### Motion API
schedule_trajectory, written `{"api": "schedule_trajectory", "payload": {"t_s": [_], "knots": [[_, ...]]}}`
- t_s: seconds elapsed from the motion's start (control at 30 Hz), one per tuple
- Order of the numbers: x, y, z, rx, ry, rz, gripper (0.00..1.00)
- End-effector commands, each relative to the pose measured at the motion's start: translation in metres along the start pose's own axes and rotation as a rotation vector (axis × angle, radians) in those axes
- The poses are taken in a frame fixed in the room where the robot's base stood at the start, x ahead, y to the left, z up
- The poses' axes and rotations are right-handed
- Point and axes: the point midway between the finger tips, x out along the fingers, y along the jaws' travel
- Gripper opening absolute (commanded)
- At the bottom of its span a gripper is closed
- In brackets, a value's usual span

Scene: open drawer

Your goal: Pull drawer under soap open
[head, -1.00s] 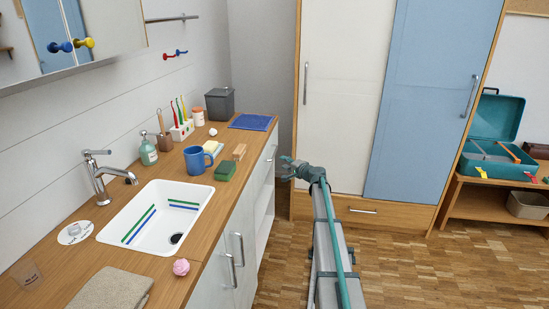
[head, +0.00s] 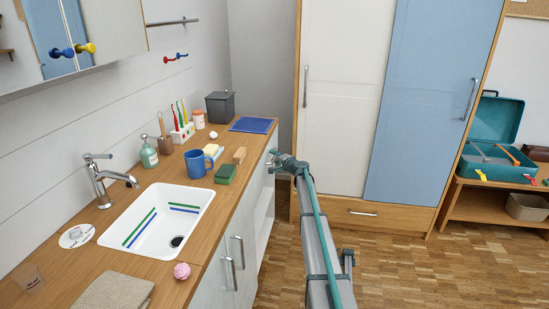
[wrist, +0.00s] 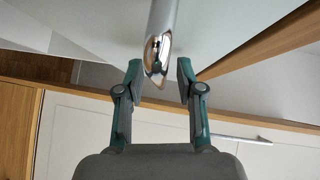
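The white drawer front (head: 263,172) is at the far end of the counter's front, below the small blocks on top, and looks flush with the cabinet. I cannot tell which block is the soap; a tan block (head: 239,155) and a green one (head: 226,173) lie above it. My gripper (head: 273,159) is at this drawer front and covers its handle in the head view. In the wrist view the metal handle (wrist: 163,38) reaches between my two open fingers (wrist: 160,80), with gaps visible on both sides.
The wooden counter (head: 211,247) carries a sink (head: 140,222), a blue mug (head: 196,163) and a soap dispenser (head: 149,153). An open shelf lies below the drawer. A wardrobe (head: 345,100) stands behind my arm. Floor (head: 400,270) to the right is clear.

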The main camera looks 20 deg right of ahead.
Motion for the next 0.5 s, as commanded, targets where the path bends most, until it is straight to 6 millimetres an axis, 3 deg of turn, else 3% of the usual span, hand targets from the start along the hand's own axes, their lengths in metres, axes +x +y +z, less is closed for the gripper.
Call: {"api": "schedule_trajectory", "payload": {"t_s": [0.27, 0.5], "knots": [[0.0015, 0.0003, 0.0000, 0.000, 0.000, 0.000, 0.37], [0.0013, 0.0002, -0.0001, 0.000, 0.000, 0.000, 0.00]]}}
